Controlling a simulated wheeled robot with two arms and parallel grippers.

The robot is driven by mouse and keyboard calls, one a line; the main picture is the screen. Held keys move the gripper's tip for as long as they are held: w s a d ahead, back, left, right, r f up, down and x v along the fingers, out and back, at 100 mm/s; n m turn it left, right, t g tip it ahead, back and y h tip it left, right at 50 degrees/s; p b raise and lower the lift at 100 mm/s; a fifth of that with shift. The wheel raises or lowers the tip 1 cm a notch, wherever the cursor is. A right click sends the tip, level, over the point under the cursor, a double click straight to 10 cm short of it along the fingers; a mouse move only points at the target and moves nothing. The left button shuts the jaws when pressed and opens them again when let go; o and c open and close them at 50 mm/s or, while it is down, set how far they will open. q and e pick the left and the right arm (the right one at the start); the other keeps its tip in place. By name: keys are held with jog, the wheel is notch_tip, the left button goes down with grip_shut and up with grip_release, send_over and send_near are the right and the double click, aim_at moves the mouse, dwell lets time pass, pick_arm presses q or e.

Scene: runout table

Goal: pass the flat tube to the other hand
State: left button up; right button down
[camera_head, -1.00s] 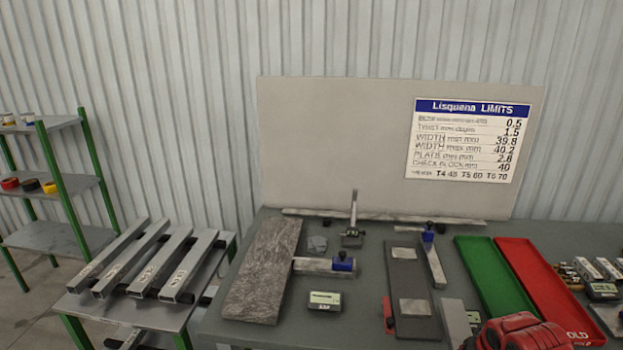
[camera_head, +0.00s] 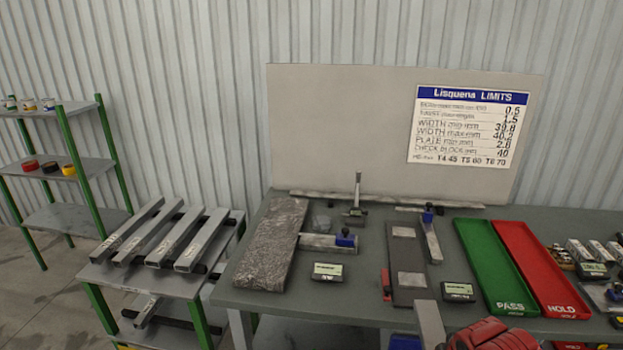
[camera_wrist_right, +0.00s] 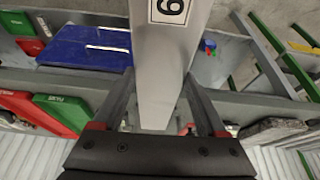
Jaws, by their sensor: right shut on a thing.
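The flat tube (camera_wrist_right: 165,50) is a grey metal bar with a white number label, running up the middle of the right wrist view. My right gripper (camera_wrist_right: 158,88) is shut on it, a finger on each side. In the head view one end of the tube (camera_head: 430,324) shows at the bottom, in front of the table's front edge, beside my red right wrist (camera_head: 488,335). The rest of the tube is out of that view. My left gripper is not in view.
A grey table (camera_head: 350,297) holds a stone slab (camera_head: 272,245), gauges, a dark plate (camera_head: 405,262), a green tray (camera_head: 492,265) and a red tray (camera_head: 540,268). Several similar tubes (camera_head: 150,238) lie on a low rack at left. A green-posted shelf (camera_head: 60,170) stands far left.

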jog(key=a+f+n, duration=0.2)
jog(key=a+f, duration=0.1)
jog(key=a, duration=1.3)
jog(key=shift+a+y, duration=0.2)
jog(key=shift+y, duration=0.2)
